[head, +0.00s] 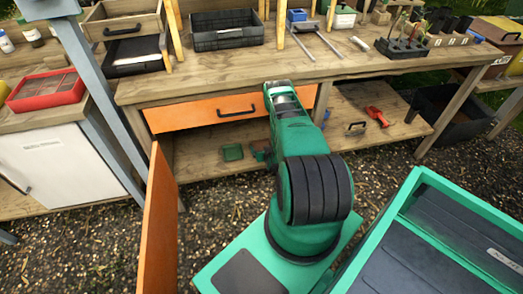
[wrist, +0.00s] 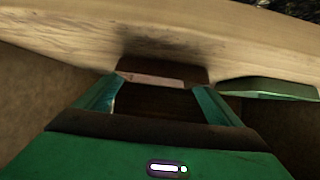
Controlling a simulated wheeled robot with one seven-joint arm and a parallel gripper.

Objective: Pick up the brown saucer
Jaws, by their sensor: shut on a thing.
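My gripper (wrist: 160,90) reaches into the open space under the bench's orange drawer. In the wrist view its two green fingers are shut on a dark brown thing, the brown saucer (wrist: 160,103), of which only a shadowed part shows between them. A pale pinkish strip crosses just beyond the fingertips, and I cannot tell what it belongs to. In the head view my gripper (head: 259,150) is small and partly hidden by my own arm, and the saucer cannot be made out there.
A green object (wrist: 268,89) lies close right of the fingers; a green box (head: 232,152) shows on the lower shelf (head: 200,160). The orange drawer front (head: 220,110) is above, and an open orange door (head: 158,225) stands left. A red tool (head: 377,116) lies on the shelf to the right.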

